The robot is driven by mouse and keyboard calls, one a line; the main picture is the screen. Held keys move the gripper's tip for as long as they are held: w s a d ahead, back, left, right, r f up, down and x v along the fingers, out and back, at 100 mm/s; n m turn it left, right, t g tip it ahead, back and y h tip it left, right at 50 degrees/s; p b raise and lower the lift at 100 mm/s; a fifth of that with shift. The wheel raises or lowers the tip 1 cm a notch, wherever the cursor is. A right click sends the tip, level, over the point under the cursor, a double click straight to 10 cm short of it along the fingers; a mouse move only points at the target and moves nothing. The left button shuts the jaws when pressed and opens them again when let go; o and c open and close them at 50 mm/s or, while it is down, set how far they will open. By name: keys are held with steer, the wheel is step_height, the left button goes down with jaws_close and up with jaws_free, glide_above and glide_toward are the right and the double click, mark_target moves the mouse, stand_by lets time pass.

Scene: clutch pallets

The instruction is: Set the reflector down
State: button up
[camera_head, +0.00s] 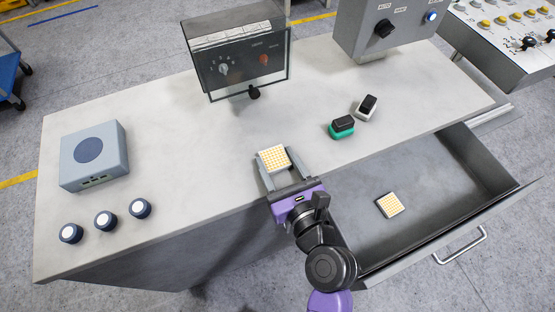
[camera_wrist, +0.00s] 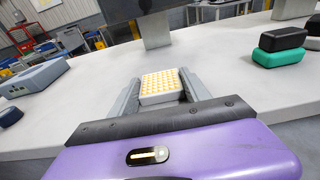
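A square reflector (camera_head: 273,158), a pale block with a yellow-orange grid on top, sits between the two fingers of my gripper (camera_head: 280,168) near the front edge of the grey table. In the wrist view the reflector (camera_wrist: 161,86) lies level, with a finger of my gripper (camera_wrist: 161,92) against each side. It is at or just above the tabletop; I cannot tell whether its underside touches. A second, similar reflector (camera_head: 390,205) lies in the open drawer (camera_head: 430,185) at the right.
The tabletop (camera_head: 190,150) around the gripper is mostly clear. A green-and-black block (camera_head: 341,127) and a white-and-black block (camera_head: 366,107) stand to the right. A grey box (camera_head: 94,155) and three round knobs (camera_head: 105,221) are at left; a control panel (camera_head: 238,60) stands behind.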

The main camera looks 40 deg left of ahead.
steer(key=o, duration=0.3)
steer(key=shift+o, duration=0.3)
steer(key=shift+d+r, duration=0.1)
steer(key=shift+r, duration=0.1)
steer(key=v, duration=1.2)
steer(key=shift+b, duration=0.4)
steer(key=shift+s+f, duration=0.1)
